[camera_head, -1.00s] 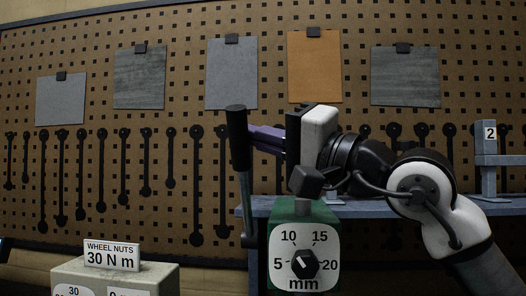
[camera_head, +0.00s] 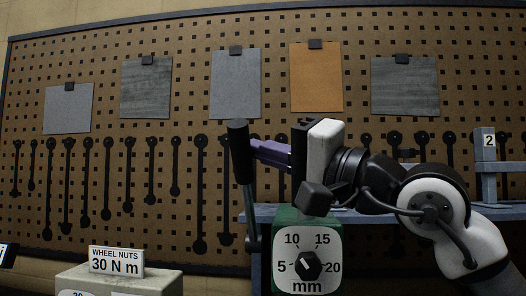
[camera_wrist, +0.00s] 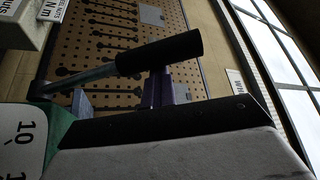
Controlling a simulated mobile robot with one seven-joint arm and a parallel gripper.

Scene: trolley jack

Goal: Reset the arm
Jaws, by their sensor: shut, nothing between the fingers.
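My gripper (camera_head: 264,152) has purple fingers. In the head view they point left, with their tips beside or behind the dark grip of the jack's lever (camera_head: 241,150); I cannot tell whether they touch it. The fingers are shut with nothing between them. The lever stands nearly upright, rising beside a green unit with a mm dial (camera_head: 306,264). In the wrist view the lever's black grip (camera_wrist: 160,52) crosses in front of the purple fingers (camera_wrist: 160,90) and hides part of them. My arm reaches in from the right.
A "WHEEL NUTS 30 N m" sign (camera_head: 116,261) stands on a pale box (camera_head: 150,283) at lower left. A blue stand marked 2 (camera_head: 487,160) is at right, by a blue-grey shelf (camera_head: 352,215). Behind is a pegboard (camera_head: 200,125) with hanging wrenches and sheets.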

